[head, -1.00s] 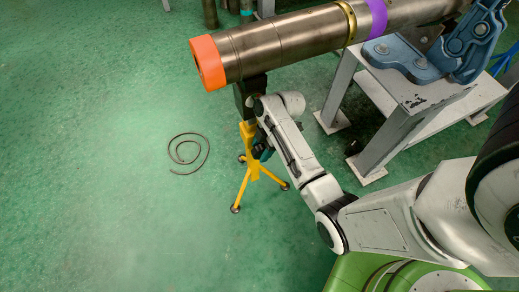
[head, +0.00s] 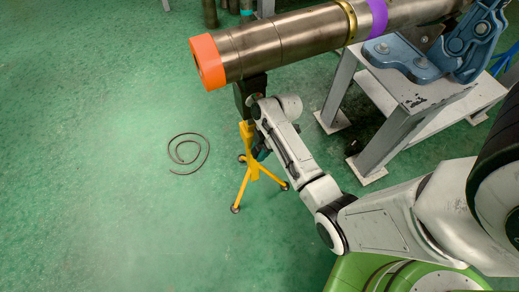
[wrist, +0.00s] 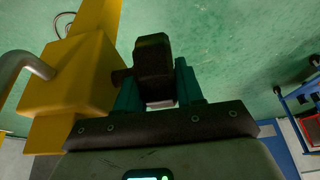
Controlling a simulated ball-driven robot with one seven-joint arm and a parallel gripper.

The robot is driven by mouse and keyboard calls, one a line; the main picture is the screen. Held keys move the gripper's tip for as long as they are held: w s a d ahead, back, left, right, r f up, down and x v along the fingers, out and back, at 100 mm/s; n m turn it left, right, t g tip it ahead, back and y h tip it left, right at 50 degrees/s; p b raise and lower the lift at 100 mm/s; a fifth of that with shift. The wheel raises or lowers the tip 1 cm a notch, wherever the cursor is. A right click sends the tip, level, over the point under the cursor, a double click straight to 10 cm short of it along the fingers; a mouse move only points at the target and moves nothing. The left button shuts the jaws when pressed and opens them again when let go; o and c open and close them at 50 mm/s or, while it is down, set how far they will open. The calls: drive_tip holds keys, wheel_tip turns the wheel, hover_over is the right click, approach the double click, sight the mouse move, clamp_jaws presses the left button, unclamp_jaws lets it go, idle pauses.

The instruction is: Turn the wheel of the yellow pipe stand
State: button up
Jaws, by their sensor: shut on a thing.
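The yellow pipe stand (head: 254,173) stands on the green floor under the orange-capped end of a steel pipe (head: 285,45). Its yellow body (wrist: 82,75) fills the left of the wrist view, with a bent grey handle (wrist: 32,66) on it. The dark wheel (wrist: 153,68) joins that body by a short stub and appears edge-on. My gripper (wrist: 157,88) has its two teal fingers on either side of the wheel, shut on it. In the head view, my gripper (head: 262,152) is beside the stand's upper part, partly hidden by my arm.
A grey metal bench (head: 405,100) with a blue vise (head: 410,58) stands to the right, close to my arm. A coiled dark cable (head: 187,153) lies on the floor left of the stand. The floor at left is open.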

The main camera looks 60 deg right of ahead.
drive_tip(key=shift+d+t+y, duration=0.1)
drive_tip(key=shift+t+y, duration=0.2)
drive_tip(key=shift+y, duration=0.1)
drive_tip(key=shift+s+d+t+y, duration=0.1)
drive_tip(key=shift+t+y, duration=0.4)
drive_tip(key=shift+y, duration=0.2)
drive_tip(key=shift+d+t+y+b, duration=0.1)
drive_tip(key=shift+t+y+b, duration=0.8)
drive_tip(key=shift+y+b, duration=0.35)
drive_tip(key=shift+r+y, duration=0.1)
drive_tip(key=shift+y, duration=0.15)
drive_tip(key=o, duration=0.9)
drive_tip(key=shift+o, duration=0.2)
drive_tip(key=shift+s+r, duration=0.1)
drive_tip(key=p+v, duration=0.3)
drive_tip(key=v, duration=0.7)
drive_tip(key=shift+s+d+r, duration=0.15)
drive_tip(key=shift+d, duration=0.1)
